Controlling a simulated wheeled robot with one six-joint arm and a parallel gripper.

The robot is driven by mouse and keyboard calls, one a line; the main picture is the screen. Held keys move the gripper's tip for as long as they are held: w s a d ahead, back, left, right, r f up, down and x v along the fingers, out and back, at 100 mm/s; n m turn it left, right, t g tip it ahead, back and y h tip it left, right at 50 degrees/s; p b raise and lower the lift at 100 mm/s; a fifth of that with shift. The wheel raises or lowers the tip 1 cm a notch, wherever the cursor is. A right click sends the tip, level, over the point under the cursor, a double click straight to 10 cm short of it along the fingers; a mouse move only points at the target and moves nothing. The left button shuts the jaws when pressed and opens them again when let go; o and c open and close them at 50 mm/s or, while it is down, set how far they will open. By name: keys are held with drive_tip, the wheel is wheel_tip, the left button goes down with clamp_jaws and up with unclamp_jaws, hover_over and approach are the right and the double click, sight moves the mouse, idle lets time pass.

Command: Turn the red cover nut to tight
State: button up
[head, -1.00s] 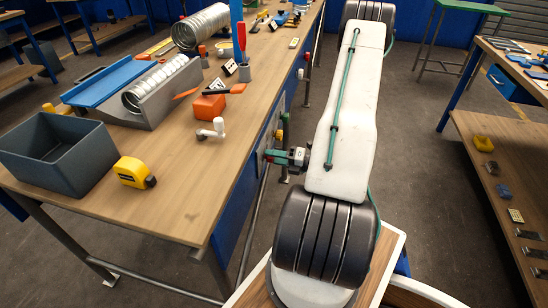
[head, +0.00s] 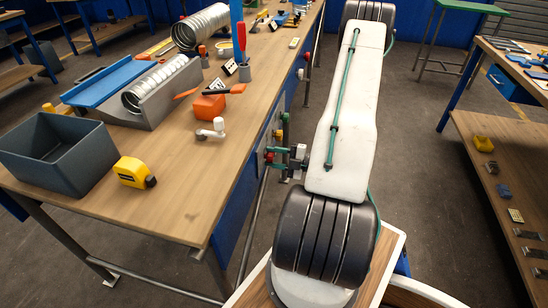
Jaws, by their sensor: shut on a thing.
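My gripper (head: 280,157) shows small in the head view, beside the right side of the workbench and to the left of my white arm. Its green fingers are shut on the red cover nut (head: 269,157), which shows as a small red patch at the fingertips. The nut sits at the bench's side, below the top. Its seat and how tight it is are too small to tell.
Other knobs line the bench's side.

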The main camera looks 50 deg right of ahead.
drive_tip(key=shift+m, duration=0.3)
drive_tip(key=shift+d, duration=0.1)
drive_tip(key=o, duration=1)
drive_tip(key=shift+v, duration=3.9)
